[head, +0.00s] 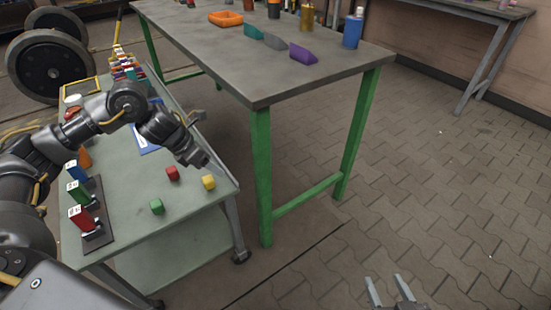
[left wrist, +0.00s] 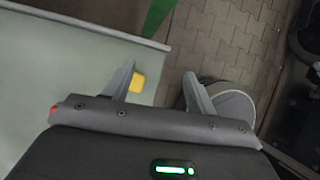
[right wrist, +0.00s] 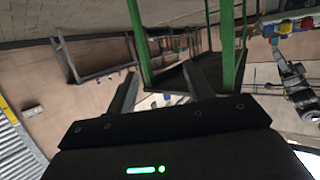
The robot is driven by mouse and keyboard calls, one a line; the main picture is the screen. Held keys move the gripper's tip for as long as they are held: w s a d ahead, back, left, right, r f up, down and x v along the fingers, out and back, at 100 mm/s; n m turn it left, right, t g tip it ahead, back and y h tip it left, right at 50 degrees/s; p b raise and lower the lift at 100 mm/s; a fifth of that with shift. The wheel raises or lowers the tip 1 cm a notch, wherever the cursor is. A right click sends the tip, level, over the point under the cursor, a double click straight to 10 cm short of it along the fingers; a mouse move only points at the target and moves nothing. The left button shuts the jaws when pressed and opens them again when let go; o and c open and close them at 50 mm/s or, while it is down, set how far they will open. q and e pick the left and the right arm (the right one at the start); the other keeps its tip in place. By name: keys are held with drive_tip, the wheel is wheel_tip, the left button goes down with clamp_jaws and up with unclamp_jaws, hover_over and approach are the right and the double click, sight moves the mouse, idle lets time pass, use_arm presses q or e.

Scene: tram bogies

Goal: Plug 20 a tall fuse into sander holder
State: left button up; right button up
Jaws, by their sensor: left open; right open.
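A small yellow block (head: 208,182), possibly the fuse, sits near the right edge of the green cart top. It also shows in the left wrist view (left wrist: 137,83), beside the finger on the picture's left. My left gripper (left wrist: 158,78) is open and empty, above the cart's edge close to this block. A red block (head: 173,173) and a green block (head: 156,206) lie nearby. Blue (head: 76,171), green (head: 77,192) and red (head: 81,217) labelled pieces stand in a row on the left; I cannot read which is the sander holder. My right gripper (head: 387,284) is open and empty over the floor.
A grey table with green legs (head: 262,180) stands right behind the cart, with a purple bin (head: 303,54) and a blue bottle (head: 352,30) on top. An orange cone (head: 85,157) and a blue sheet (head: 147,140) are on the cart. The floor at right is clear.

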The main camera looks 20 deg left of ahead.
sight(208, 178)
use_arm(q)
drive_tip(key=s+a+r+m+y, duration=0.1)
drive_tip(key=s+a+r+m, duration=0.1)
drive_tip(key=a, duration=0.3)
drive_tip(key=shift+s+g, duration=0.4)
drive_tip(key=shift+s, duration=0.1)
use_arm(e)
drive_tip(key=r, duration=0.2)
drive_tip(key=r+y, duration=0.1)
drive_tip(key=shift+s+a+r+t, duration=0.15)
drive_tip(key=shift+s+a+t, duration=0.1)
drive_tip(key=shift+t, duration=0.15)
use_arm(q)
drive_tip(key=b+x, duration=0.3)
drive_tip(key=x, duration=0.2)
drive_tip(key=shift+w+a+f, duration=0.1)
drive_tip(key=shift+w+f, duration=0.05)
drive_tip(key=shift+f, duration=0.05)
use_arm(e)
drive_tip(key=s+a+r+n+t+y, duration=0.1)
drive_tip(key=a+r+t+y, duration=0.2)
drive_tip(key=r, duration=0.4)
drive_tip(key=shift+s+a+r+n+t+y, duration=0.3)
drive_tip(key=shift+r+n+t+y, duration=0.1)
drive_tip(key=shift+t+y, duration=0.4)
use_arm(q)
drive_tip(key=shift+f, duration=0.1)
